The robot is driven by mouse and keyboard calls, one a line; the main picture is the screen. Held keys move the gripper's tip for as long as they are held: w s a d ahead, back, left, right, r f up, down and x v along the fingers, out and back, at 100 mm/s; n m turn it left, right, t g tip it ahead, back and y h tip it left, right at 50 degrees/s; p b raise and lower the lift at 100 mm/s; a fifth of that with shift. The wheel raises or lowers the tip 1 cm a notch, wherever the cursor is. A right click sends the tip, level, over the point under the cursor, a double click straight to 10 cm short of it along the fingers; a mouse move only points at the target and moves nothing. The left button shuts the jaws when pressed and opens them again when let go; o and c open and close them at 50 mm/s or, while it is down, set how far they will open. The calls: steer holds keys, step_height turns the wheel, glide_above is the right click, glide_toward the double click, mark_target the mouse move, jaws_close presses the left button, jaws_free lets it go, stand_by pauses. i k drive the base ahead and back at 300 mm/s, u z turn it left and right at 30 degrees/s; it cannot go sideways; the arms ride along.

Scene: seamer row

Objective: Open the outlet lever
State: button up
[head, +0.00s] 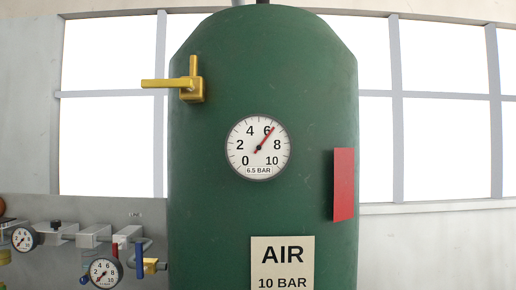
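A large green air tank (215,205) fills the middle of the head view. A yellow lever fitting (192,88) sits on its upper left, with one arm pointing left and a short stub pointing up. A red flat upright piece (344,185) is on the tank's right side. A small blue upright lever (139,260) stands beside a yellow fitting at lower left. No readable label marks which of these is the outlet lever. My gripper is not in view.
The tank's gauge (258,147) reads about 6.5 bar. An "AIR 10 BAR" sign (282,264) is below it. At lower left are a grey pipe assembly (94,236) and two small gauges (24,239) (105,272). Windows and wall stand behind.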

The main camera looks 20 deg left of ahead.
mark_target(141, 270)
steer(key=z, duration=0.6)
steer(key=k, duration=1.45)
steer(key=u, duration=1.35)
steer(key=i, duration=1)
